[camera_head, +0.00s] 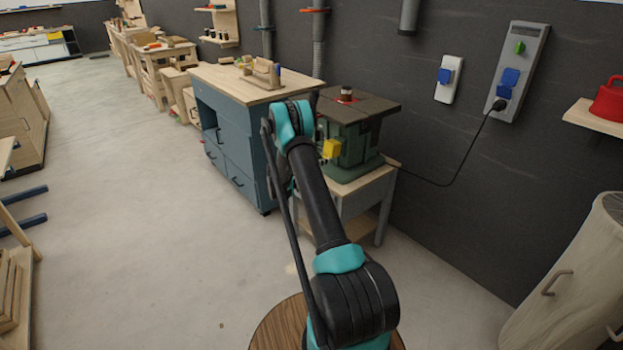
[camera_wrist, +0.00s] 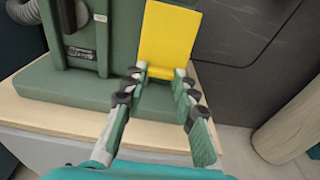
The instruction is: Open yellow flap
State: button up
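The yellow flap (camera_wrist: 168,38) is a flat panel on the front of a green machine (camera_wrist: 104,82). In the head view the flap (camera_head: 331,149) shows small and bright, just right of my arm. My gripper (camera_wrist: 161,72) is at the flap's lower edge in the wrist view. In the head view my gripper is hidden behind my arm.
The machine, with a dark flat top (camera_head: 375,107), stands on a wooden stand (camera_head: 358,188) beside a blue-grey cabinet (camera_head: 232,145). A dark wall (camera_head: 440,140) with a hanging black cable is close on the right. Open floor (camera_head: 130,220) lies to the left.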

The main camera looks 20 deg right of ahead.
jog(key=s+a+h, duration=0.1)
jog(key=s+a, duration=0.2)
jog(key=a, duration=0.5)
jog(key=s+a, duration=0.3)
jog(key=a, duration=0.5)
jog(key=s+d+r+m+g+y, duration=0.1)
jog(key=s+d+r+m+y, duration=0.35)
jog(key=s+r+m, duration=0.35)
jog(key=s+a+r+m+y, duration=0.1)
jog(key=s+m+y, duration=0.1)
jog(key=s, duration=0.5)
jog(key=s+a+r+m+y, duration=0.1)
jog(key=s+r+m+y, duration=0.1)
jog(key=s, duration=0.5)
jog(key=shift+a+g+y, duration=0.4)
jog(key=shift+y, duration=0.25)
